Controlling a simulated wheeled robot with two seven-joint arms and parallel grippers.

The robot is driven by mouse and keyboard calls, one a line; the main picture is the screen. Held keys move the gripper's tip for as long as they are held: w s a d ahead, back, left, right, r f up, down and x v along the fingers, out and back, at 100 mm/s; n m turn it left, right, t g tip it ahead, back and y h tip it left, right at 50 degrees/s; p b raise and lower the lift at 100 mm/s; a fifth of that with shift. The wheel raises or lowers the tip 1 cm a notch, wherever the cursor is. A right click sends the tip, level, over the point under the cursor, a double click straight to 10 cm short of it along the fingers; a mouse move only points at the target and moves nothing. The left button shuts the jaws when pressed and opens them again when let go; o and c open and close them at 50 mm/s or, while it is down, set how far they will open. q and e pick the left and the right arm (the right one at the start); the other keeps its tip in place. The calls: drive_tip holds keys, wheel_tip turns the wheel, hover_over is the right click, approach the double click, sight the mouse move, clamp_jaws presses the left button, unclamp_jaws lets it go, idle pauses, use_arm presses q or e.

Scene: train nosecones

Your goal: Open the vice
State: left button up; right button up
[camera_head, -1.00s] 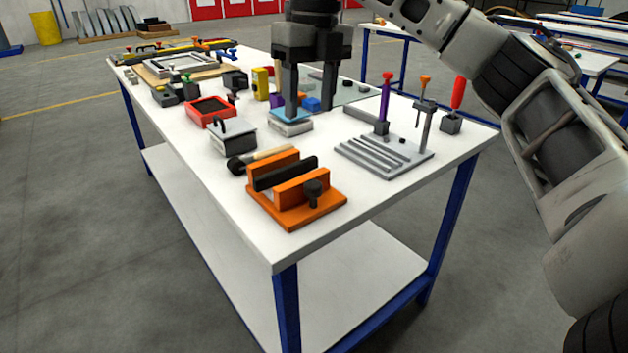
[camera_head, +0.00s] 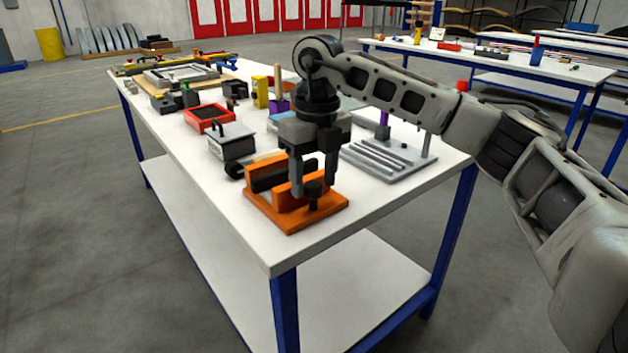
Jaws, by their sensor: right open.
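The vice (camera_head: 283,203) is orange and stands near the front corner of the white workbench. It has two upright orange jaws, with a dark block (camera_head: 268,178) between them. A dark knob (camera_head: 313,194) sits at its right side. My right gripper (camera_head: 314,192) points down over the right part of the vice. Its two dark fingers are apart, one to each side of the knob in the picture. I cannot tell whether they touch it. The fingers and gripper body hide part of the right ends of the jaws. My left gripper is not in view.
A grey slotted plate (camera_head: 385,162) lies to the right of the vice. A grey box with a handle (camera_head: 232,143) and a red tray (camera_head: 208,117) stand behind it to the left. The white workbench (camera_head: 225,205) is bare along its left front edge.

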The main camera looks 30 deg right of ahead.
drive_tip(key=shift+f, duration=0.3)
drive_tip(key=c, duration=1)
drive_tip(key=shift+o, duration=0.2)
drive_tip(key=shift+r+n+p, duration=0.2)
drive_tip(key=shift+n+p, duration=0.1)
drive_tip(key=shift+p, duration=0.1)
drive_tip(key=shift+n+p, duration=0.4)
drive_tip(key=shift+n, duration=0.3)
drive_tip(key=shift+f, duration=0.15)
drive_tip(key=o, duration=1)
drive_tip(key=shift+c, duration=0.2)
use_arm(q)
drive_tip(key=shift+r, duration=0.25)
